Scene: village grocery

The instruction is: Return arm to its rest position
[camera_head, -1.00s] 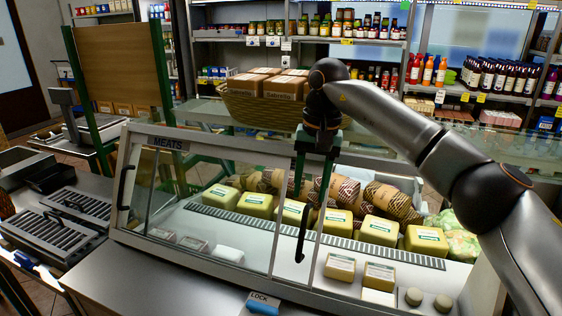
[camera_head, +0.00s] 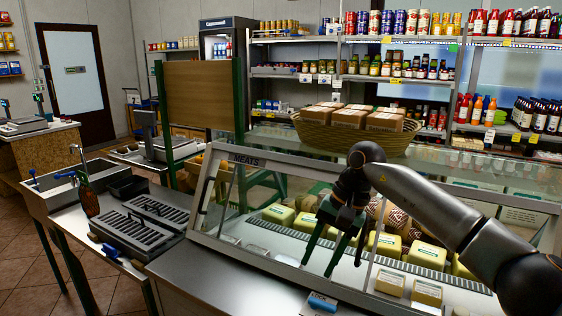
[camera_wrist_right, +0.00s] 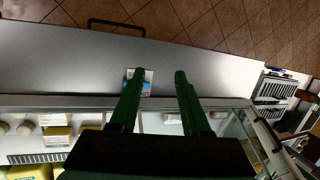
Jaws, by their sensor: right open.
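My right arm (camera_head: 430,200) comes in from the right in the head view. Its gripper (camera_head: 333,268) points down in front of the glass meat case (camera_head: 222,239), with two green fingers apart and nothing between them. In the right wrist view the same gripper (camera_wrist_right: 157,85) is open and empty over the steel counter top (camera_wrist_right: 225,66). A small white and blue lock label (camera_wrist_right: 140,80) shows just left of the space between the fingers. My left gripper is in neither view.
A wicker basket (camera_head: 330,138) of packages stands on top of the case. Yellow blocks (camera_head: 280,214) lie inside. Two slotted trays (camera_head: 125,234) and a dark bottle (camera_head: 88,202) are on the left counter. Tiled floor (camera_head: 30,250) is open at the left.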

